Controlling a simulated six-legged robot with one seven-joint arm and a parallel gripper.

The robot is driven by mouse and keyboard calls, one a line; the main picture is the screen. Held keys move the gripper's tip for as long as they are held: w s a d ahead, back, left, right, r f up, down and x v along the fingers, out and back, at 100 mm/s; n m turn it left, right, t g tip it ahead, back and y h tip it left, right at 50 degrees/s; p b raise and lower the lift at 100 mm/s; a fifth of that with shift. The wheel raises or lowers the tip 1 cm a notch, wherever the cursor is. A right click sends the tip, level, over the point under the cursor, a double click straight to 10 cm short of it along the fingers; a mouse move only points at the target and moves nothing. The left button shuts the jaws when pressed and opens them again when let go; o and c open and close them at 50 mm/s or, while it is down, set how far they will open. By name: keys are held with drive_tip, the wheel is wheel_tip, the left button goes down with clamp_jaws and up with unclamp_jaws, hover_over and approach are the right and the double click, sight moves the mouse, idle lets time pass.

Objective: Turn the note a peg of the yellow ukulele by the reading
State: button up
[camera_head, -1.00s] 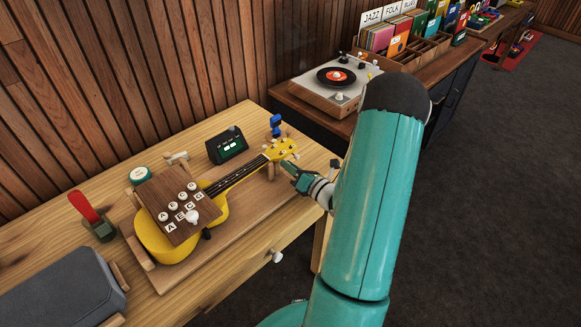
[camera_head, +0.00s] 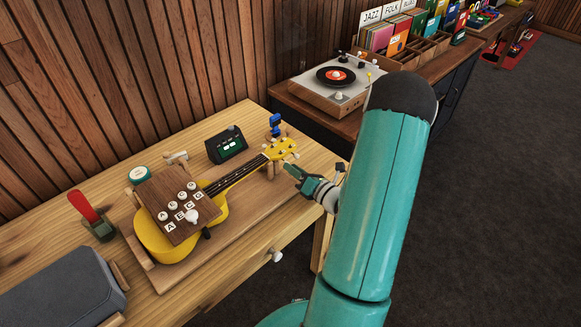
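The yellow ukulele (camera_head: 152,240) lies on a wooden stand on the light wooden bench, its neck pointing to the upper right. Its headstock (camera_head: 280,149) carries several pale pegs. A wooden board (camera_head: 182,232) with round knobs and letter tiles, A, E, C and G, covers part of its body. A dark tuner (camera_head: 226,145) with a small green lit display stands behind the neck; its reading is too small to make out. My gripper (camera_head: 288,168) is just in front of the headstock, apart from it by a small gap. Its fingers are too small to tell open or shut.
A blue clip-like object (camera_head: 275,124) stands behind the headstock. A red-handled tool in a holder (camera_head: 98,226), a teal round tin (camera_head: 139,174) and a grey case (camera_head: 62,292) are on the left. A record player (camera_head: 335,84) sits on the darker counter behind.

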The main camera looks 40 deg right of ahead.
drive_tip(key=s, duration=1.1)
drive_tip(key=shift+s+d, duration=0.15)
drive_tip(key=shift+s, duration=0.25)
drive_tip(key=w+a+r+n+g+y, duration=0.1)
drive_tip(key=a+r+n+g+y, duration=0.25)
drive_tip(key=a+n, duration=0.45)
drive_tip(key=w+a+r+n+g+y, duration=0.1)
drive_tip(key=a+r+n+g+y, duration=0.3)
drive_tip(key=a+n, duration=0.4)
drive_tip(key=w+a+r+n+g+y, duration=0.1)
drive_tip(key=a+r+n+g+y, duration=0.25)
drive_tip(key=a+n+g, duration=0.45)
drive_tip(key=s+a+r+n+t+h, duration=0.1)
drive_tip(key=r+n+h, duration=0.4)
drive_tip(key=n, duration=0.5)
drive_tip(key=s+a+r+n+t+h, duration=0.2)
drive_tip(key=s+a+r+n+h, duration=0.2)
drive_tip(key=n, duration=0.5)
wheel_tip(320, 180, up, 3)
drive_tip(key=a+h, duration=0.2)
drive_tip(key=shift+s+r+n+h, duration=0.2)
drive_tip(key=shift+s+n+h, duration=0.1)
drive_tip(key=shift+n, duration=0.1)
